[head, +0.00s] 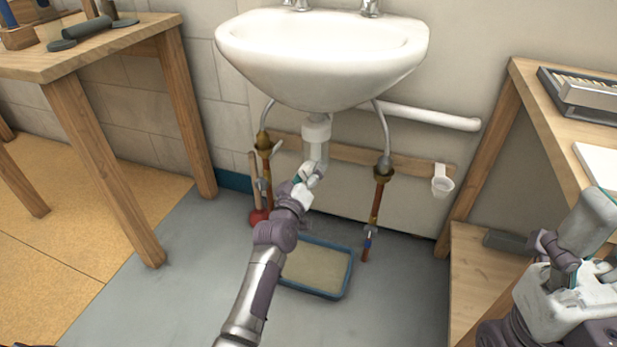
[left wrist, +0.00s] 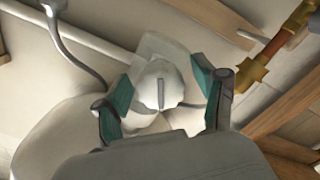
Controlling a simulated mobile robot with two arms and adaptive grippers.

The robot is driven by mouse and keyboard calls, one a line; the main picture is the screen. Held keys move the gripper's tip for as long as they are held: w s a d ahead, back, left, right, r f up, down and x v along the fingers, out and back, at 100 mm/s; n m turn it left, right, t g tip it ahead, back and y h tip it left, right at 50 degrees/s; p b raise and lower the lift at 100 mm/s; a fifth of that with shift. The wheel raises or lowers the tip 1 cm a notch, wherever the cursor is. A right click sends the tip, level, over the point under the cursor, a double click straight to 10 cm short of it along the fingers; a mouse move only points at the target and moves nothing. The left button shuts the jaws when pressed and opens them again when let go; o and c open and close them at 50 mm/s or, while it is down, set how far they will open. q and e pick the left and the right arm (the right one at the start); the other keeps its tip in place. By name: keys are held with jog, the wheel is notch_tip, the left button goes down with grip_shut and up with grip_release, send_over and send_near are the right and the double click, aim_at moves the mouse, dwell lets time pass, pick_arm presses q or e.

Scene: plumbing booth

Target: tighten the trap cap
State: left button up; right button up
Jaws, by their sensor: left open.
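The white trap (head: 318,140) hangs under the sink (head: 322,62). Its lower part is hidden behind my left gripper (head: 308,176) in the head view. In the left wrist view, the trap cap (left wrist: 156,84) is a round white piece with a raised ridge across its face. My left gripper (left wrist: 164,86) is open, with one teal-padded finger on each side of the cap. Gaps show between the pads and the cap, so it is not gripped. My right arm's end (head: 572,270) is at the lower right of the head view; its fingers cannot be made out clearly.
A blue-rimmed tray (head: 322,293) lies on the floor below the trap. Supply pipes with brass valves (head: 384,168) stand either side. A red plunger (head: 258,217) stands at the left. A wooden bench (head: 110,48) is at left, and a wooden shelf (head: 487,290) at right.

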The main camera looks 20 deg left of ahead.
pick_arm(q)
jog(key=c, duration=1.1)
jog(key=shift+c, duration=0.2)
